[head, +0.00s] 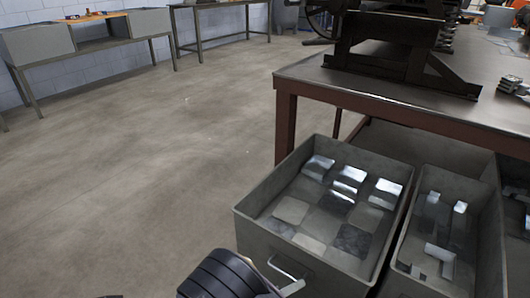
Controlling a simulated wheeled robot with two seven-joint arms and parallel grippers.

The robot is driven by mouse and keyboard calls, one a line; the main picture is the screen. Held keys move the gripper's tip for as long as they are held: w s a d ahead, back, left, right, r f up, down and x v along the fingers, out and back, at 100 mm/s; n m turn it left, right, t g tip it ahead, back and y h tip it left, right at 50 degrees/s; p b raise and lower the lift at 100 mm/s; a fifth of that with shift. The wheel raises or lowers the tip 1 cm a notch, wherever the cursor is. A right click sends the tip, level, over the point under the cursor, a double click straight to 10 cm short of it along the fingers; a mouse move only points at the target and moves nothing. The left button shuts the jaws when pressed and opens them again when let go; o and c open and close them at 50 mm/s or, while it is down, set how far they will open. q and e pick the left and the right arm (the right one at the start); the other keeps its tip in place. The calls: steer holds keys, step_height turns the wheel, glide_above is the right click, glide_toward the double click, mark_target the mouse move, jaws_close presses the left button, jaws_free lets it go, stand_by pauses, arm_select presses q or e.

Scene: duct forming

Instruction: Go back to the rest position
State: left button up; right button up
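My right gripper (230,276) is at the bottom edge, left of centre, as a dark ribbed shape cut off by the frame. Its fingers cannot be made out, so I cannot tell if it is open or shut. It appears in front of the near left corner of an open grey metal drawer (255,238). No held object shows. My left gripper is not in view.
The drawer holds several flat pieces and shiny bent metal parts. A second open bin (402,283) with metal parts stands to its right. A workbench (480,117) carries a dark machine (400,55). Grey tables (100,47) line the back wall. The left floor is clear.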

steer(key=s+d+r+m+g+y, duration=0.8)
steer(key=d+m+g, duration=0.25)
steer(key=m, duration=0.75)
steer(key=s+d+r+m+t+y, duration=0.2)
steer(key=s+r+m+t+y, duration=0.3)
steer(key=m, duration=0.6)
steer(key=s+d+r+m+t+y, duration=0.1)
steer(key=s+r+m+t+y, duration=0.35)
steer(key=m, duration=0.65)
step_height(320, 180, up, 34)
steer(key=g+p, duration=0.1)
steer(key=p, duration=3.2)
steer(key=shift+w+r+n+g, duration=0.15)
steer(key=shift+w+n+g, duration=0.25)
steer(key=shift+w, duration=0.05)
steer(key=shift+d, duration=0.1)
